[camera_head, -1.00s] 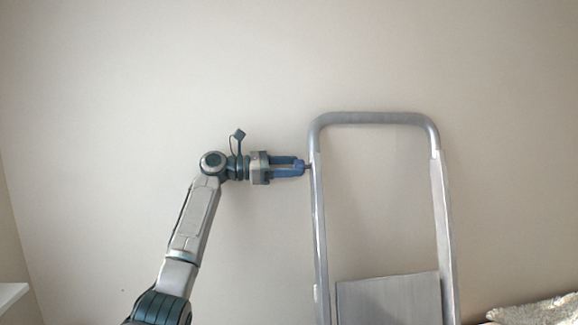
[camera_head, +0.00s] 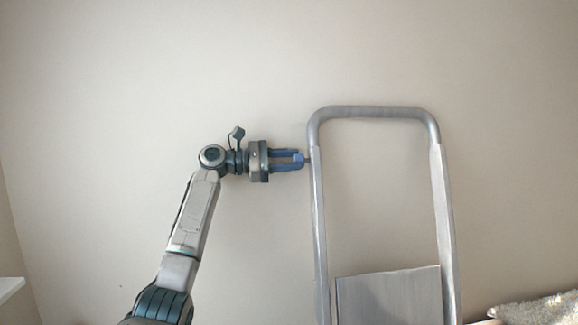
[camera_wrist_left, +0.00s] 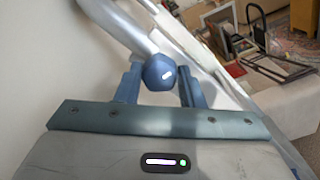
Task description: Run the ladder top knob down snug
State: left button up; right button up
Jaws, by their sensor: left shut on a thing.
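The ladder (camera_head: 320,220) is a grey metal frame with a rounded top, upright in front of the wall. The top knob (camera_wrist_left: 159,72) is blue and round with a pale mark on its face. In the head view the knob (camera_head: 298,158) is at the outer side of the ladder's left rail, near the top. My left gripper (camera_head: 301,159) reaches it from the left and is shut on it. In the left wrist view its blue fingers (camera_wrist_left: 159,84) stand on both sides of the knob. The knob's stem is mostly hidden. My right gripper is out of view.
A grey panel (camera_head: 390,298) sits low between the rails. Something fluffy and pale (camera_head: 540,308) lies at the lower right. The wall left of the ladder is bare. Dark frames (camera_wrist_left: 275,65) and other clutter show behind in the left wrist view.

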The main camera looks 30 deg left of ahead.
pick_arm(q)
jog(key=m+b, duration=0.2)
jog(key=m, duration=0.2)
jog(key=shift+f+m, duration=0.15)
jog(key=shift+m, duration=0.25)
jog(key=m+b, duration=0.3)
jog(key=m, duration=0.7)
jog(key=m+b, duration=0.3)
jog(key=m, duration=0.8)
jog(key=m+b, duration=0.3)
jog(key=m, duration=0.8)
jog(key=shift+w+f, duration=0.25)
jog(key=shift+f, duration=0.15)
jog(key=o, duration=0.8)
jog(key=shift+a, duration=0.1)
jog(key=shift+o, duration=1)
jog(key=shift+s+a+r, duration=0.15)
jog(key=shift+a, duration=0.05)
